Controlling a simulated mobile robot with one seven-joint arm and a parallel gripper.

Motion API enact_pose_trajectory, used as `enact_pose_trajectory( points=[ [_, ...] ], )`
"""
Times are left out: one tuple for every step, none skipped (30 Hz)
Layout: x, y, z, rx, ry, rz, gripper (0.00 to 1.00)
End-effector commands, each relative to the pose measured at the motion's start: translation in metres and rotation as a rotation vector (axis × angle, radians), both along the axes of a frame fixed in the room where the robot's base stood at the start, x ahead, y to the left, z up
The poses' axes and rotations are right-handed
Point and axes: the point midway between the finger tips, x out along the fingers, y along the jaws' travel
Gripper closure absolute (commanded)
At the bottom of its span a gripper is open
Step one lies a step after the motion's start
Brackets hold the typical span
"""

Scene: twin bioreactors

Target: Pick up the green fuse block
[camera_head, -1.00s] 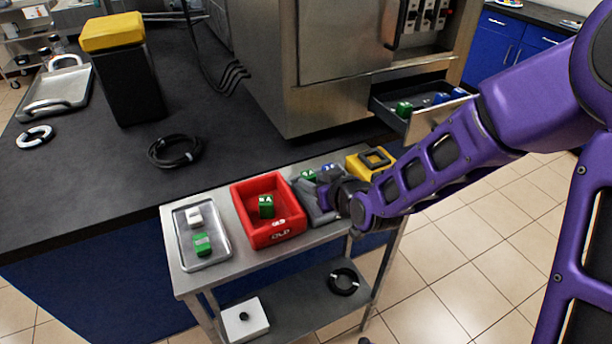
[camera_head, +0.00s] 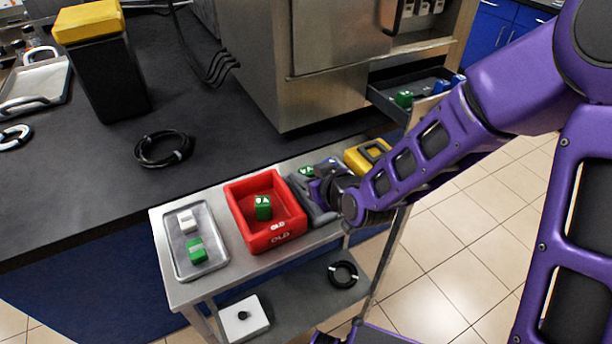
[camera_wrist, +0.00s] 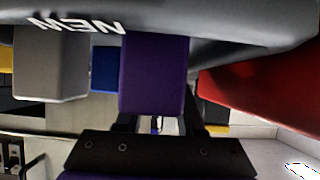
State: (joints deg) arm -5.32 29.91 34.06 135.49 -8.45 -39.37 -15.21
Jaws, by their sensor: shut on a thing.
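Several green fuse blocks show in the head view. One (camera_head: 263,207) is in the red bin marked OLD (camera_head: 278,239). One (camera_head: 196,250) lies on the metal tray (camera_head: 177,268), one (camera_head: 306,171) is at the grey bin (camera_head: 310,208), and one (camera_head: 404,98) is in the open drawer. My gripper (camera_head: 322,188) is low at the grey bin, right of its green block. In the wrist view a purple finger (camera_wrist: 154,76) is close against the grey bin marked NEW. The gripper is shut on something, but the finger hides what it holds.
A white block (camera_head: 187,221) lies on the tray. A yellow holder (camera_head: 366,154) stands right of the grey bin. The open drawer (camera_head: 385,104) juts out behind my arm. The red bin wall (camera_wrist: 260,95) is close beside the gripper in the wrist view.

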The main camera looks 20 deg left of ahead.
Motion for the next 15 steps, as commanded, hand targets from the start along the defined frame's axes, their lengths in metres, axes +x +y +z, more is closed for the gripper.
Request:
enact_pose_trajectory(
  points=[
    [0.0,0.0,0.0,0.0,0.0,0.0,0.77],
    [0.0,0.0,0.0,0.0,0.0,0.0,0.82],
    [-0.0001,0.0001,0.0,0.0,0.0,0.0,0.9],
    [-0.0001,0.0001,0.0,0.0,0.0,0.0,0.95],
    [0.0,0.0,0.0,0.0,0.0,0.0,1.0],
    [-0.0001,0.0001,0.0,0.0,0.0,0.0,1.0],
    [-0.0001,0.0001,0.0,0.0,0.0,0.0,1.0],
    [-0.0001,0.0001,0.0,0.0,0.0,0.0,1.0],
    [0.0,0.0002,0.0001,0.0,0.0,0.0,1.0],
    [0.0,0.0002,0.0001,0.0,0.0,0.0,1.0],
    [0.0,0.0002,0.0001,0.0,0.0,0.0,1.0],
    [0.0,0.0002,0.0001,0.0,0.0,0.0,1.0],
    [0.0,0.0001,0.0002,0.0,0.0,0.0,1.0],
    [0.0,0.0002,0.0007,0.0,0.0,0.0,1.0],
    [0.0002,0.0002,0.0024,0.0,-0.001,0.0,1.0]
  ],
)
